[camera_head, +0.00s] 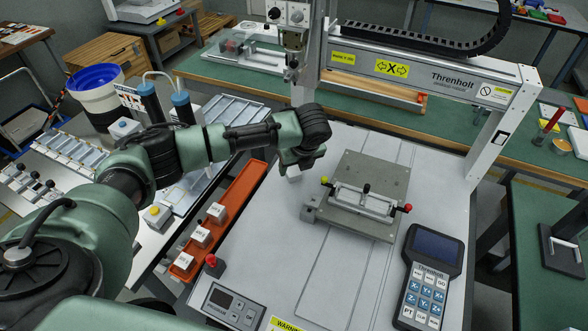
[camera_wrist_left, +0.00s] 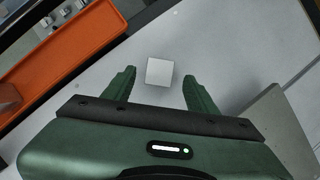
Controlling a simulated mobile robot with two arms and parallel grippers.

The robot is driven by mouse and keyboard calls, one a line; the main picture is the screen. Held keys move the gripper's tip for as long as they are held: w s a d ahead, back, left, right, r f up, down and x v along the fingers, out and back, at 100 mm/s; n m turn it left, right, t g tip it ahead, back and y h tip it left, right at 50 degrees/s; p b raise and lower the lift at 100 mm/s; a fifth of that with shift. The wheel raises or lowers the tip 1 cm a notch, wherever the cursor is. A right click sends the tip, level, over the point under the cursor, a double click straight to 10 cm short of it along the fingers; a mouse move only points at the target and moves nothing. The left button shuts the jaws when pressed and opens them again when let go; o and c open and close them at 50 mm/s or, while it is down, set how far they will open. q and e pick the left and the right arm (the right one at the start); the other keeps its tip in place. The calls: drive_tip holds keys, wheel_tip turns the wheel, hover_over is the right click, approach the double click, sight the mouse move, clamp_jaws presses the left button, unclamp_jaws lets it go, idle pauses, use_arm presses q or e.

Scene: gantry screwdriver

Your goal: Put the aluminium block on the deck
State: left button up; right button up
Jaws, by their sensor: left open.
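A small pale aluminium block (camera_wrist_left: 159,72) sits on the light grey deck (camera_head: 285,262), just ahead of my left fingertips in the left wrist view. In the head view the block (camera_head: 293,173) shows just below the left gripper (camera_head: 295,163), which hides part of it. My left gripper (camera_wrist_left: 156,80) is open, with a finger on either side of the block and a gap to each. The fingers do not touch it. My right gripper is not in view.
An orange tray (camera_head: 240,192) with several pale labelled blocks lies left of the gripper. A grey fixture plate (camera_head: 388,170) with a toggle clamp stands to the right. A pendant (camera_head: 430,280) and a controller box (camera_head: 226,305) lie in front. The gantry tool hangs behind.

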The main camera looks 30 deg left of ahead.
use_arm(q)
drive_tip(key=v, duration=0.8)
drive_tip(key=shift+r, duration=0.35)
drive_tip(key=shift+s+d, duration=0.1)
